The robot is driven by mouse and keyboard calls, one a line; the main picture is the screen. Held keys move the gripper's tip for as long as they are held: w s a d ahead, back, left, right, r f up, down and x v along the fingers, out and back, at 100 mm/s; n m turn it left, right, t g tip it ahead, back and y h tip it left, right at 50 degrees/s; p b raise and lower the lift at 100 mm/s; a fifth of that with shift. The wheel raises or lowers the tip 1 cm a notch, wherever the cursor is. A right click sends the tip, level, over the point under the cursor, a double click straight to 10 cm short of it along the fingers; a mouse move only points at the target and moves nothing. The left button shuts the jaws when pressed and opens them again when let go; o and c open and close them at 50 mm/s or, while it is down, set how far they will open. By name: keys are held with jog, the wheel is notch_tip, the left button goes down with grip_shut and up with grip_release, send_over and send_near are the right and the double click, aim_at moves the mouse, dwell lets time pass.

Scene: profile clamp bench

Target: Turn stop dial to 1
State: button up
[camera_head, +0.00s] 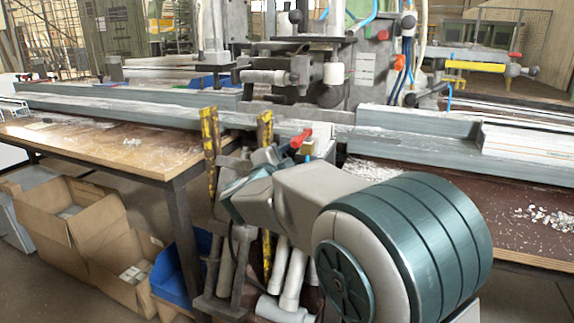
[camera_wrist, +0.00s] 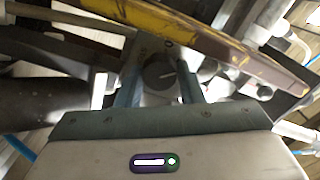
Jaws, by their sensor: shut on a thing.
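The stop dial (camera_wrist: 156,71) is a dark grey round knob with a light pointer line, in the middle of the wrist view. The line points right and slightly up. A small mark shows on the plate above the dial, too small to read surely. My gripper (camera_wrist: 160,82) has its two blue-grey fingers on the left and right of the dial, shut on it. In the head view my arm reaches in from the lower right to the machine's front, and the dial is hidden there.
A worn yellow bar (camera_wrist: 195,30) crosses just above the dial in the wrist view. In the head view, yellow upright bars (camera_head: 210,150), a red handle (camera_head: 301,138) and a long grey rail (camera_head: 130,103) are close to my arm. Cardboard boxes (camera_head: 65,210) stand at lower left.

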jog(key=shift+f+m+b, duration=0.1)
jog(key=shift+m+b, duration=0.25)
jog(key=shift+m, duration=0.25)
jog(key=o, duration=0.7)
jog(key=p+v, duration=0.3)
jog(key=v, duration=1.1)
